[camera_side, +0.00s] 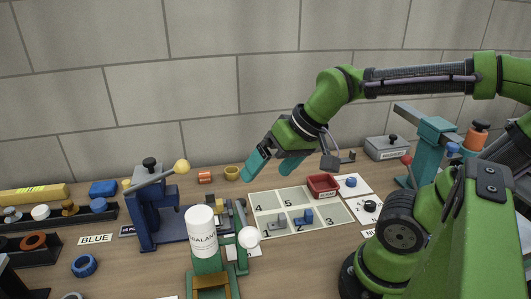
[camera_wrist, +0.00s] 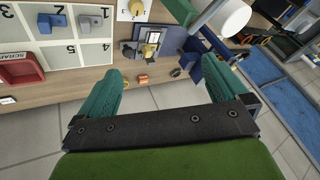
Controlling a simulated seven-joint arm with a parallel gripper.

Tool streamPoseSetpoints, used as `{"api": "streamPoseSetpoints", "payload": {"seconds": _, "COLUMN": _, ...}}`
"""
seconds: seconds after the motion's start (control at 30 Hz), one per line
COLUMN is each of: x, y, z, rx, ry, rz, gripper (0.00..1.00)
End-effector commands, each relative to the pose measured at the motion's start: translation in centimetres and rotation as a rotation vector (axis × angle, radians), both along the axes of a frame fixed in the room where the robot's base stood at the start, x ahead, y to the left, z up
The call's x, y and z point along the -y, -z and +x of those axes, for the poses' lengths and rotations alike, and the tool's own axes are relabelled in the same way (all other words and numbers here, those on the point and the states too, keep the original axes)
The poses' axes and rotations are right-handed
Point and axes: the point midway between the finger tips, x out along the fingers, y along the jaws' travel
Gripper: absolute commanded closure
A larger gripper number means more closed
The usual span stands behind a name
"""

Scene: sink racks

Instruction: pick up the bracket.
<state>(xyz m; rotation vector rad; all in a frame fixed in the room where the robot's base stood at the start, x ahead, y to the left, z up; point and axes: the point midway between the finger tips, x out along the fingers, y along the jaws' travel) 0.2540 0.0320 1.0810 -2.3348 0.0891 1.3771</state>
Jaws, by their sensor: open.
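A numbered grid mat (camera_side: 290,198) lies on the bench. A small grey L-shaped piece (camera_side: 280,222) is in cell 1 and a blue stepped piece (camera_side: 303,218) is in cell 2; I cannot tell which is the bracket. In the wrist view the grey piece (camera_wrist: 90,23) and the blue piece (camera_wrist: 50,22) are at the upper left. My gripper (camera_side: 272,168) is open, with teal fingers apart and nothing between them. It hangs above the bench, up and to the left of the mat in the side view. The fingers also frame empty space in the wrist view (camera_wrist: 162,85).
A red scrap tray (camera_side: 323,186) sits at the mat's back edge. A teal press (camera_side: 428,150) stands at the right. Small orange and yellow parts lie behind.

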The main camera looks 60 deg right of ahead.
Motion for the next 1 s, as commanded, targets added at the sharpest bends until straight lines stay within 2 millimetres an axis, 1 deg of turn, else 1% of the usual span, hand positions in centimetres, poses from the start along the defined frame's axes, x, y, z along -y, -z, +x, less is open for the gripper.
{"api": "streamPoseSetpoints", "payload": {"seconds": 0.03, "x": -0.1, "y": -0.2, "z": -0.9, "rx": 0.029, "ry": 0.002, "rz": 0.006, "gripper": 0.0}}
{"api": "streamPoseSetpoints", "payload": {"seconds": 0.13, "x": -0.1, "y": -0.6, "z": -1.7, "rx": 0.066, "ry": 0.001, "rz": 0.009, "gripper": 0.0}}
{"api": "streamPoseSetpoints", "payload": {"seconds": 0.27, "x": -0.1, "y": -1.4, "z": -1.9, "rx": 0.096, "ry": 0.0, "rz": 0.008, "gripper": 0.2}}
{"api": "streamPoseSetpoints", "payload": {"seconds": 0.4, "x": -0.1, "y": -1.4, "z": -1.9, "rx": 0.096, "ry": -0.001, "rz": 0.007, "gripper": 0.41}}
{"api": "streamPoseSetpoints", "payload": {"seconds": 0.5, "x": -0.1, "y": -1.4, "z": -1.9, "rx": 0.096, "ry": -0.002, "rz": 0.007, "gripper": 0.54}}
{"api": "streamPoseSetpoints", "payload": {"seconds": 0.73, "x": -0.1, "y": -1.4, "z": -1.8, "rx": 0.094, "ry": -0.002, "rz": 0.007, "gripper": 0.55}}
{"api": "streamPoseSetpoints", "payload": {"seconds": 0.87, "x": 0.0, "y": -0.3, "z": -1.5, "rx": 0.046, "ry": 0.001, "rz": 0.007, "gripper": 0.55}}
{"api": "streamPoseSetpoints", "payload": {"seconds": 0.97, "x": 0.2, "y": 0.0, "z": 0.3, "rx": -0.008, "ry": 0.004, "rz": 0.0, "gripper": 0.55}}
{"api": "streamPoseSetpoints", "payload": {"seconds": 1.0, "x": 0.4, "y": 0.0, "z": 1.4, "rx": -0.035, "ry": -0.003, "rz": -0.01, "gripper": 0.55}}
